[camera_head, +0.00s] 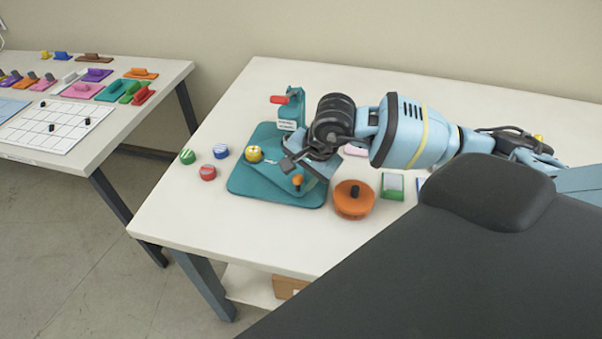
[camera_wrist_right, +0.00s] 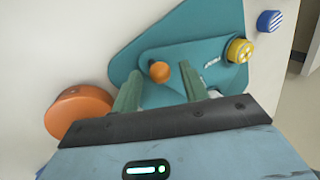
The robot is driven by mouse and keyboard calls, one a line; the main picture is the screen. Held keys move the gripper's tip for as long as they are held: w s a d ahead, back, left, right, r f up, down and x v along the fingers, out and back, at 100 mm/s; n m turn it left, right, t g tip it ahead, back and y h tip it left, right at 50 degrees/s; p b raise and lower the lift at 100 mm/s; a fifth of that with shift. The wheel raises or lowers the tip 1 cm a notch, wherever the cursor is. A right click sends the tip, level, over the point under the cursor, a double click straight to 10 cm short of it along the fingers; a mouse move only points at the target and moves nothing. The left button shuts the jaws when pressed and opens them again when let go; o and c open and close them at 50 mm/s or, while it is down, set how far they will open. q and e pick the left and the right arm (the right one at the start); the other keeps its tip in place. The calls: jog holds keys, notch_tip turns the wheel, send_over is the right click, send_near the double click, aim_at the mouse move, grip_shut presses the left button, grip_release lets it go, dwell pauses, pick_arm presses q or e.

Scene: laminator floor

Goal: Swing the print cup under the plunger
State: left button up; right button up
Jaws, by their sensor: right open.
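The teal press (camera_head: 290,120) stands on the table, with a red lever handle (camera_head: 280,99) on its upright. On its base, a flat teal swing plate (camera_head: 272,175) carries a yellow print cup (camera_head: 253,154) at one end and an orange knob (camera_head: 297,179) near the other. The cup sits out at the left, apart from the upright. The plunger is not clearly visible behind my arm. My right gripper (camera_head: 291,163) is over the plate. In the wrist view its open fingers (camera_wrist_right: 162,92) point toward the orange knob (camera_wrist_right: 160,72), and the yellow cup (camera_wrist_right: 240,50) lies to the right.
Green (camera_head: 187,156), blue (camera_head: 221,151) and red (camera_head: 208,172) round pieces lie left of the press. A large orange disc (camera_head: 352,203) with a dark knob and a green-edged block (camera_head: 392,186) stand to the right. The table's front left is clear.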

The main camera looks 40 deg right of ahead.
jog(key=shift+c, duration=0.4)
grip_shut()
